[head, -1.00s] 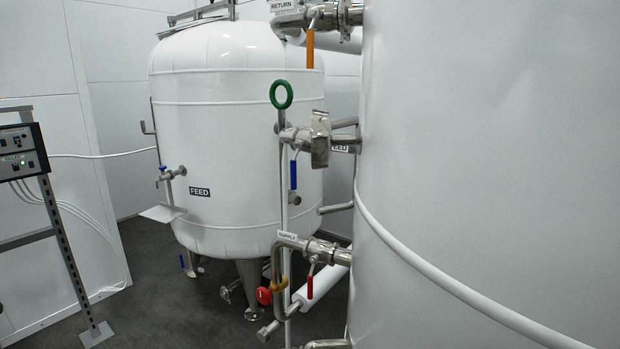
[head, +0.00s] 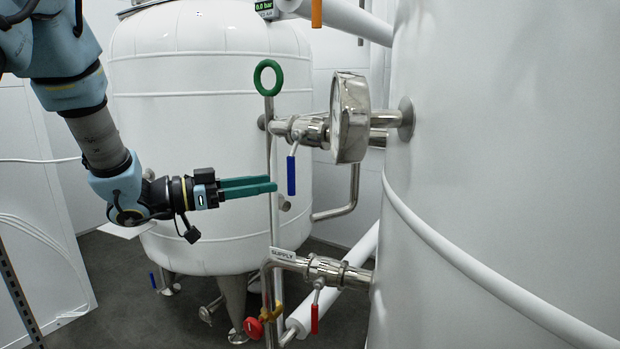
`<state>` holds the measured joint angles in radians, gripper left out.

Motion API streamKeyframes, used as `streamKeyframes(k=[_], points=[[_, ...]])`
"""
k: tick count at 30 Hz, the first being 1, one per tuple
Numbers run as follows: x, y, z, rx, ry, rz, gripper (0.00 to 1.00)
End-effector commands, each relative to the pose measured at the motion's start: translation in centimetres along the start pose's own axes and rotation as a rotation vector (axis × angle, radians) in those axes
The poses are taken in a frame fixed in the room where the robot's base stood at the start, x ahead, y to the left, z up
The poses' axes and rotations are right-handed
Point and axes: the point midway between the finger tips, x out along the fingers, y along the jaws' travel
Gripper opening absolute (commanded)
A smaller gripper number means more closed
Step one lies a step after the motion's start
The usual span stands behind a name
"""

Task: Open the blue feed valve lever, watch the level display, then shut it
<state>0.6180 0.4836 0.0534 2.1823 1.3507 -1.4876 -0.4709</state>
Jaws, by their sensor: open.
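A blue lever (head: 291,175) hangs straight down from a steel valve (head: 305,130), across its level pipe, on the large tank at right. My gripper (head: 276,187) comes in from the left with two teal fingers, one above the other. The jaws are open and hold nothing. In the picture the fingertips end just left of the blue lever, with a narrow gap; the depth between them is hard to tell. A small dark display (head: 265,6) at the top edge reads 0.0 bar. No display marked as level can be made out.
A thin upright rod with a green ring (head: 268,78) stands by the fingertips. A round gauge (head: 349,117) is right of the valve. Below are the SUPPLY pipe, a red lever (head: 315,318) and a red knob (head: 253,328). The white tank (head: 200,70) stands behind.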

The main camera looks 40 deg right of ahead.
Motion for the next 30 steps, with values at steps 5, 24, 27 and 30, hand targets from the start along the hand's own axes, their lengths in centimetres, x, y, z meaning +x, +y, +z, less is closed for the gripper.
streamKeyframes(k=[5, 24, 27, 30], points=[[3.1, 0.1, -0.3, -0.001, -0.001, 0.004, 0.51], [9.9, -0.1, 0.0, 0.001, -0.002, -0.005, 0.51], [9.9, -0.1, 0.0, 0.001, -0.002, -0.005, 0.51], [9.9, -0.1, 0.0, 0.001, -0.002, -0.005, 0.47]])
